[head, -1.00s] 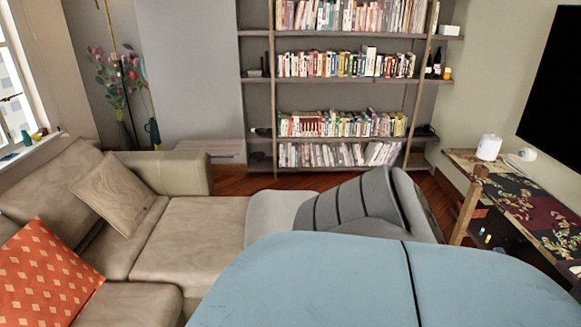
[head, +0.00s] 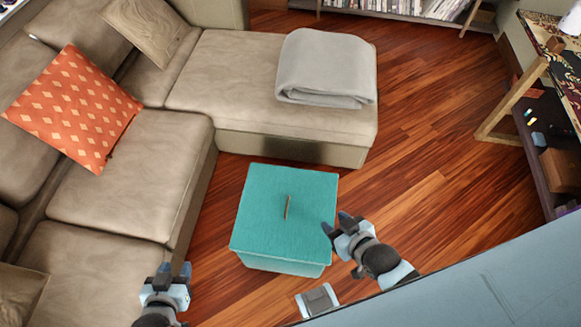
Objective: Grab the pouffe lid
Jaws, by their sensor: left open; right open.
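The pouffe is a teal cube on the wooden floor, with its paler side (head: 282,265) showing below the lid. The teal pouffe lid (head: 262,215) lies on top of it and has a small brown handle (head: 287,207) at its middle. My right gripper (head: 336,224) is open at the right edge of the lid; I cannot tell whether it touches. My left gripper (head: 175,270) is open and empty, to the lower left of the pouffe and apart from it.
A beige corner sofa (head: 130,205) stands left of and behind the pouffe. It bears an orange cushion (head: 70,108) and a folded grey blanket (head: 326,68). A low table (head: 545,60) stands at the right. The wooden floor (head: 430,150) between is clear.

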